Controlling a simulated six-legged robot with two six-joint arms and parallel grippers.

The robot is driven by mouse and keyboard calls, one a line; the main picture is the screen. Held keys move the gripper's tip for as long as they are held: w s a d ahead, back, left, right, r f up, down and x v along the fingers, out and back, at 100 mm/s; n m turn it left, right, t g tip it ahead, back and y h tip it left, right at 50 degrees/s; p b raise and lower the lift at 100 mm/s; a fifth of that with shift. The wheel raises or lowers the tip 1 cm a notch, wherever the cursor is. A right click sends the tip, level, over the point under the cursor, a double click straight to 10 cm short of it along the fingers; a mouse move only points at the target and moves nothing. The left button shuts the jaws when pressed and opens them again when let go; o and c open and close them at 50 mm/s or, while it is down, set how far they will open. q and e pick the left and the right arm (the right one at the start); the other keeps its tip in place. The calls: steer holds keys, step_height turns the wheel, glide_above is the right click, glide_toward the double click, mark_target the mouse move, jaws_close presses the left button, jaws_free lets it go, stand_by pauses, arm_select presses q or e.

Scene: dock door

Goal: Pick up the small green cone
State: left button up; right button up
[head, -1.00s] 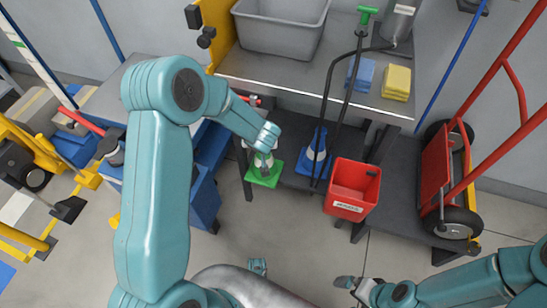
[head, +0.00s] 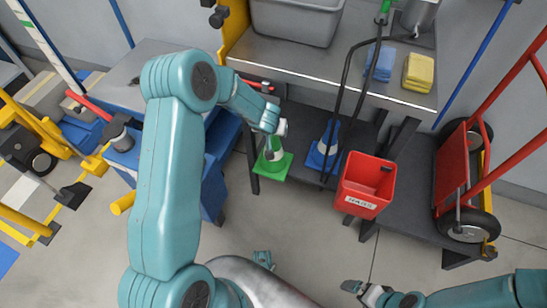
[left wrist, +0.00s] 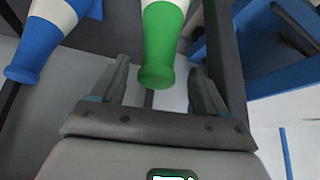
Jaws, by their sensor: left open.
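In the left wrist view the cone's green tip (left wrist: 156,74) lies between the two spread fingers of the left gripper (left wrist: 158,88), with gaps on both sides. A blue and white cone (head: 324,150) stands to the right; it also shows in the left wrist view (left wrist: 35,45). My right gripper (head: 358,289) is low at the right, its jaws unclear.
A metal bench (head: 330,62) overhangs the cones, with its leg (head: 252,165) close left of the green cone. A red bin (head: 365,187) stands right of the blue cone. A blue cabinet (head: 215,160) is at the left. The floor in front is clear.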

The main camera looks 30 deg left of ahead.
arm_select(q)
steer(key=x, duration=0.1)
steer(key=b+x, duration=0.1)
steer(key=x, duration=0.1)
steer(key=b+x, duration=0.1)
steer(key=shift+s+d+f, duration=0.1)
steer(key=shift+d+f, duration=0.15)
steer(key=shift+f, duration=0.1)
steer(key=shift+f+b, duration=0.3)
steer(key=shift+b, duration=0.05)
steer(key=shift+a+r, duration=0.1)
steer(key=shift+w, duration=0.25)
jaws_close()
